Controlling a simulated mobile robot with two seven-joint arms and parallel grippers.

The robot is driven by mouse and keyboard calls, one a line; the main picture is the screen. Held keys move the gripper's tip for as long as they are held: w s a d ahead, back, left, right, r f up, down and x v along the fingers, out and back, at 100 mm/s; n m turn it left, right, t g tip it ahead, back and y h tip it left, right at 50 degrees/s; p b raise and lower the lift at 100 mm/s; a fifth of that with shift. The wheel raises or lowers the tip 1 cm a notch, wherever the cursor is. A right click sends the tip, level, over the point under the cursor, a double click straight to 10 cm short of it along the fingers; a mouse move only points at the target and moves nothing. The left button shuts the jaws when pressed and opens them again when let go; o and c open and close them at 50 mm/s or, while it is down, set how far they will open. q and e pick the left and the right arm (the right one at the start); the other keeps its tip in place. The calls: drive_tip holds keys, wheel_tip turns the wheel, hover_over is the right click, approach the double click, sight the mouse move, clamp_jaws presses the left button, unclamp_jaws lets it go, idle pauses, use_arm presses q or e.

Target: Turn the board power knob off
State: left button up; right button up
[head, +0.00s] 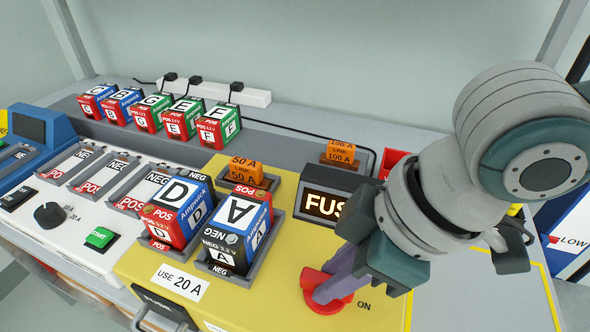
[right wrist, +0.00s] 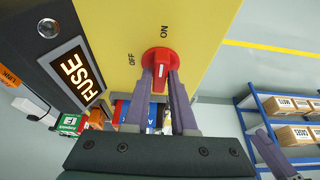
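The red power knob (head: 322,291) sits on the front right of the yellow board (head: 390,316). In the right wrist view the knob (right wrist: 160,57) has its bar in line with the ON label (right wrist: 165,31); the OFF label (right wrist: 131,59) is to its left. My right gripper (right wrist: 161,76) has a fingertip on each side of the knob's bar, and they look closed against it. In the head view the right gripper (head: 334,287) reaches down to the knob and partly hides it. My left gripper is not in view.
A lit display reading FUSE (head: 323,205) stands behind the knob. Lettered blocks A (head: 238,228) and D (head: 178,213) sit in holders to the left, with a green START button (head: 100,237) further left. More blocks stand at the back. Blue shelves with boxes (right wrist: 290,104) are beyond.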

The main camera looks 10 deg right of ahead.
clamp_jaws()
